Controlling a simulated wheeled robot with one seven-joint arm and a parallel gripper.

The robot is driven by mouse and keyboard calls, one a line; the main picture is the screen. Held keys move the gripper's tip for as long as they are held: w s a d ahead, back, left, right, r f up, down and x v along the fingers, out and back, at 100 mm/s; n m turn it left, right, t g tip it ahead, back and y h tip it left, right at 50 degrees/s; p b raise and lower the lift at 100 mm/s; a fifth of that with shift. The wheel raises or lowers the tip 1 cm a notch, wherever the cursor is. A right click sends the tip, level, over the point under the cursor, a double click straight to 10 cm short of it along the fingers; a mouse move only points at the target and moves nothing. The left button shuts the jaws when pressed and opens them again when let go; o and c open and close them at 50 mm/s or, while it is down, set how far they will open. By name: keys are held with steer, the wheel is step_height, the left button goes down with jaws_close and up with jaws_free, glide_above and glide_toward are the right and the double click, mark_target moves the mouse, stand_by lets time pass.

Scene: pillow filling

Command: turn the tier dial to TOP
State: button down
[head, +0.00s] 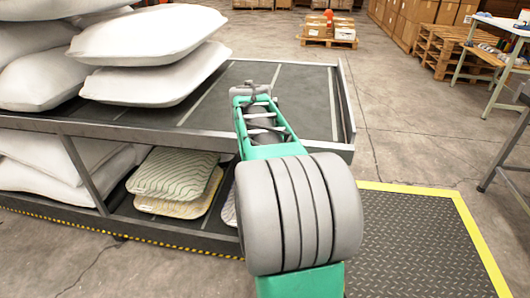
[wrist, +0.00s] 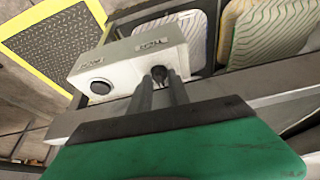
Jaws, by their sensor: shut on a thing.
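The tier dial is a small dark knob (wrist: 160,75) on a pale control box (wrist: 122,57) in the wrist view. The box is fixed at the front rail of the rack. My gripper (wrist: 163,82) is shut on the knob, with its two dark fingers on either side of it. The lettering above the dial is too small and blurred to read, so I cannot tell its setting. A round black button (wrist: 100,87) sits on the same box, left of the dial. In the head view my arm hides the box and the gripper.
A two-tier rack (head: 190,140) holds white pillows (head: 150,35) on top and striped pillows (head: 172,173) below. A dark floor plate with a yellow border (head: 410,240) lies to the right. Pallets with boxes (head: 328,32) stand far back.

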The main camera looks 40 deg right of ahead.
steer(key=m+p, duration=0.1)
steer(key=m+g+p, duration=0.1)
steer(key=m+p, duration=0.1)
steer(key=shift+w+r+m, duration=0.1)
steer(key=shift+r+m, duration=0.1)
steer(key=shift+m, duration=0.1)
steer(key=shift+f+m+g+h+p, duration=0.15)
steer(key=shift+m+g+p, duration=0.3)
steer(key=shift+m+p, duration=0.35)
steer(key=shift+f+m+g+h+p, duration=0.15)
steer(key=shift+m+g+p, duration=0.35)
steer(key=shift+m, duration=0.5)
steer(key=c, duration=1.3)
jaws_free()
steer(key=shift+r, duration=0.1)
steer(key=shift+o, duration=0.2)
steer(key=p+v, duration=0.2)
steer(key=v, duration=0.5)
steer(key=shift+a+r, duration=0.2)
steer(key=shift+r, duration=0.15)
